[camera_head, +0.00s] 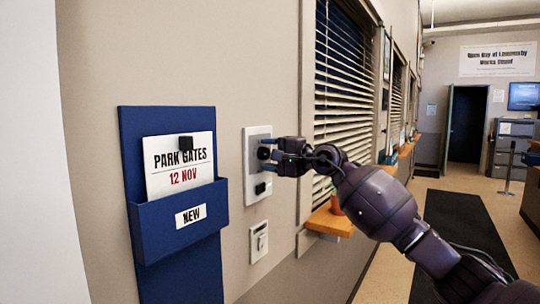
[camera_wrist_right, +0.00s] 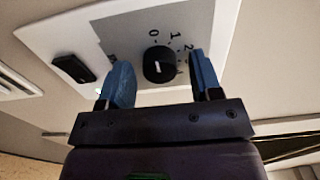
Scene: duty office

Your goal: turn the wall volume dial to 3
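The volume dial (camera_wrist_right: 158,64) is a round black knob with a white pointer line, on a grey plate of a white wall panel (camera_wrist_right: 75,30). Figures 0, 1 and 2 show around it; the mark past 2 is partly hidden by a finger. The pointer looks to be on the 0 side, but its exact reading is unclear. My right gripper (camera_wrist_right: 165,78) is open, its blue fingers on either side of the dial with gaps between. In the head view the right gripper (camera_head: 268,154) is at the panel (camera_head: 250,185), close to the dial (camera_head: 262,153). My left gripper is out of view.
A black rocker switch (camera_wrist_right: 73,67) sits on the same panel, below the dial in the head view. A smaller white wall switch (camera_head: 259,242) is beneath. A blue wall pocket (camera_head: 160,250) is left; a wooden ledge (camera_head: 331,222) and blinds (camera_head: 340,90) are right.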

